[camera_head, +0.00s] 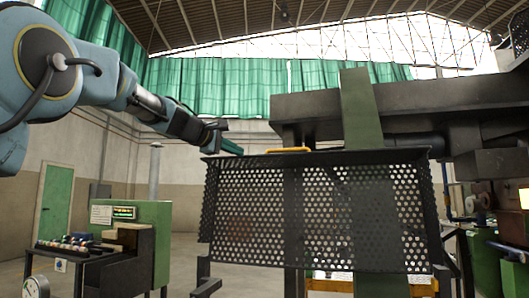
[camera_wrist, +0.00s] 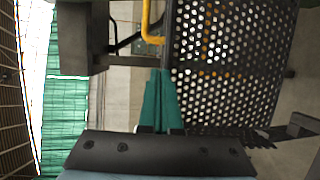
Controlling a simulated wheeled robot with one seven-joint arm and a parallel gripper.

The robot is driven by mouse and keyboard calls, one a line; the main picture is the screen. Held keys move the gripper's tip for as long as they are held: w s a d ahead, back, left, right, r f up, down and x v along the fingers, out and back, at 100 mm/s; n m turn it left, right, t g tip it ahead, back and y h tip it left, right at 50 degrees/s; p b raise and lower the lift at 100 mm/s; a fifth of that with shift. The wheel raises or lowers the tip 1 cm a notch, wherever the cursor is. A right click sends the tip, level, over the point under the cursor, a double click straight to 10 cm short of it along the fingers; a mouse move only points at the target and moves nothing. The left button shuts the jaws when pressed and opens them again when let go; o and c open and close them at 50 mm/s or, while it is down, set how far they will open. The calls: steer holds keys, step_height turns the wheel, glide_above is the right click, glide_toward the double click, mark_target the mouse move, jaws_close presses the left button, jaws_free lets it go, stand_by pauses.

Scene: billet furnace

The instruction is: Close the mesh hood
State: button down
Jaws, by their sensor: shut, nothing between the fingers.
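The mesh hood (camera_head: 318,215) is a dark perforated metal box with a flat top edge, in the middle of the head view. A yellow handle (camera_head: 288,150) sits on its top edge. In the wrist view the perforated panel (camera_wrist: 225,75) fills the right side and the yellow handle (camera_wrist: 147,28) shows at the top. My gripper (camera_head: 232,147) is just above the hood's left top corner, left of the handle and apart from it. Its teal fingers (camera_wrist: 159,85) are together and empty. Whether they touch the hood's edge I cannot tell.
A heavy dark beam (camera_head: 310,108) and an upright green post (camera_head: 359,110) stand behind and above the hood. A green control cabinet (camera_head: 140,225) with a bench of small parts stands at the lower left. Open floor lies between the cabinet and the hood.

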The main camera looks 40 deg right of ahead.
mark_target(258, 161)
steer(key=p+x, duration=0.1)
steer(key=x, duration=0.2)
steer(key=r+p+x, duration=0.1)
steer(key=p+x, duration=0.1)
steer(key=x, duration=0.1)
steer(key=p+x, duration=0.2)
steer(key=shift+s+d+r, duration=0.25)
steer(key=shift+d, duration=0.35)
steer(key=shift+w+d+f+p, duration=0.15)
steer(key=shift+d+f+p, duration=0.1)
steer(key=shift+d+p, duration=0.35)
steer(key=shift+d, duration=0.1)
steer(key=shift+f+b, duration=0.15)
steer(key=shift+b, duration=0.4)
steer(key=shift+s+a+f+h+b, duration=0.25)
steer(key=shift+a+b, duration=0.2)
steer(key=shift+b, duration=0.45)
steer(key=shift+s+a+r+b, duration=0.2)
steer(key=shift+s+a+b, duration=0.1)
steer(key=shift+b, duration=0.25)
